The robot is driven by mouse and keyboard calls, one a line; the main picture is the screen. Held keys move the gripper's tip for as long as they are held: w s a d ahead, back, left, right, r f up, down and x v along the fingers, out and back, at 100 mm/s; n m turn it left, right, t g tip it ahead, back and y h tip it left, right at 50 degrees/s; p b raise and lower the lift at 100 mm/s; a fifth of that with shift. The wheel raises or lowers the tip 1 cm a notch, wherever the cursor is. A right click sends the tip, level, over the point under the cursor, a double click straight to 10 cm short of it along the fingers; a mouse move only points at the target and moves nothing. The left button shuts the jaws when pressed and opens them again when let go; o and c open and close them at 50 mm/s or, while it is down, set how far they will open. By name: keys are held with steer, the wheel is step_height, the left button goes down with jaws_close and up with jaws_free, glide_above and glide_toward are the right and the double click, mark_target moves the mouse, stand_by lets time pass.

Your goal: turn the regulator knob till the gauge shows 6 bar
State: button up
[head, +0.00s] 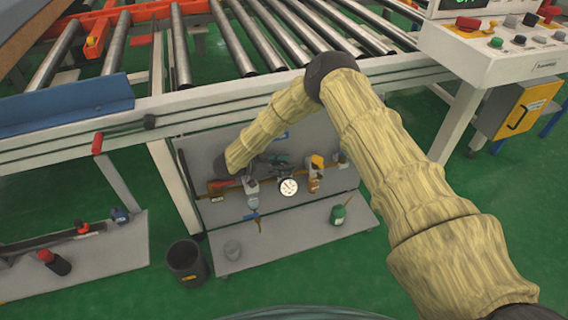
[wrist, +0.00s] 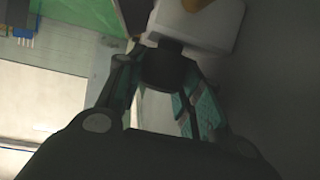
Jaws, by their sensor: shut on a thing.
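The pressure gauge (head: 288,187) is a round white dial on the air unit under the roller conveyor; its needle reading is too small to tell. The regulator knob (wrist: 165,68) is a dark round cap between the fingers in the wrist view, above a pale body (wrist: 203,22). My gripper (wrist: 163,75) is shut on the knob, with one finger on each side. In the head view my gripper (head: 278,160) is at the air unit, left of and above the gauge, and the knob is hidden there.
A black bin (head: 186,262) is on the floor at left. A control panel (head: 500,45) is at upper right.

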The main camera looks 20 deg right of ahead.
steer(key=shift+m+g, duration=0.5)
steer(key=shift+d, duration=0.1)
steer(key=o, duration=1)
steer(key=shift+o, duration=0.2)
steer(key=shift+a, duration=0.25)
steer(key=v, duration=0.7)
steer(key=shift+a, duration=0.35)
steer(key=shift+r, duration=0.15)
steer(key=shift+c, duration=0.2)
